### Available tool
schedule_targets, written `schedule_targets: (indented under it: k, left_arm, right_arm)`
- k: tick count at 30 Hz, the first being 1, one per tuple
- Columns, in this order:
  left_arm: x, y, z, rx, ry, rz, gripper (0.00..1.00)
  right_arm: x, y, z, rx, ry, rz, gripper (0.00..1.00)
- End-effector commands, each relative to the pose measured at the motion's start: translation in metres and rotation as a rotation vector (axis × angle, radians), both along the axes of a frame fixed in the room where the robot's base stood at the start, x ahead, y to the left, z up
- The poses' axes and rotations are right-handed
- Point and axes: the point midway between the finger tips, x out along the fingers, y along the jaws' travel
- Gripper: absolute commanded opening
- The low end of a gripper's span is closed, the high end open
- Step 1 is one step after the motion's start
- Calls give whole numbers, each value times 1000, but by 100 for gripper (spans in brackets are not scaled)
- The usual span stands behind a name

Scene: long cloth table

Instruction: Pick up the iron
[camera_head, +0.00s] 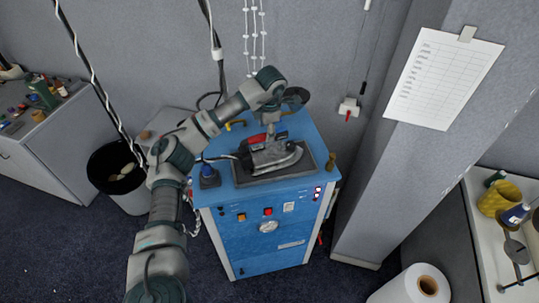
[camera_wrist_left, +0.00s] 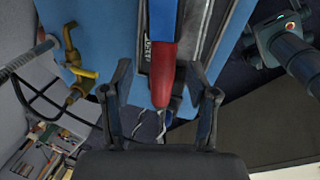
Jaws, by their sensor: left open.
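The iron (camera_head: 278,158) lies flat on a dark rest pad (camera_head: 318,172) on top of a blue cabinet, its grey soleplate pointing right in the head view. Its handle is red and blue; the red end (camera_wrist_left: 162,75) shows in the left wrist view. My left gripper (camera_wrist_left: 160,90) is open, with one finger on each side of the red handle end and visible gaps to both. In the head view my left gripper (camera_head: 270,132) is above the iron, and my wrist partly hides the handle. My right gripper is not in view.
The blue cabinet (camera_head: 262,240) has buttons and a gauge on its front. Brass valves (camera_wrist_left: 82,88) stand near the left finger in the wrist view. A black bin (camera_head: 118,172) is at left. A grey pillar (camera_head: 385,140) rises close on the right.

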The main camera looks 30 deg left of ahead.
Motion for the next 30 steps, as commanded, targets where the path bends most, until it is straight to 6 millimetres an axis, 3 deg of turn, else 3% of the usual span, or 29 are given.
schedule_targets:
  k: [7, 16, 23, 24, 30]
  left_arm:
    - [6, 2, -36, 1, 3, 0, 59]
    - [6, 4, -44, 1, 0, -1, 59]
    - [7, 5, -44, -1, 1, -1, 4]
    - [7, 5, -44, -1, 1, -1, 0]
    - [7, 5, -42, -1, -4, -1, 0]
  right_arm:
    - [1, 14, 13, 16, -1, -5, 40]
    - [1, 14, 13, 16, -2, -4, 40]
    - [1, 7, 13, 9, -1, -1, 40]
    - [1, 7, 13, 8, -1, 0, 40]
    - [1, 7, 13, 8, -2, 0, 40]
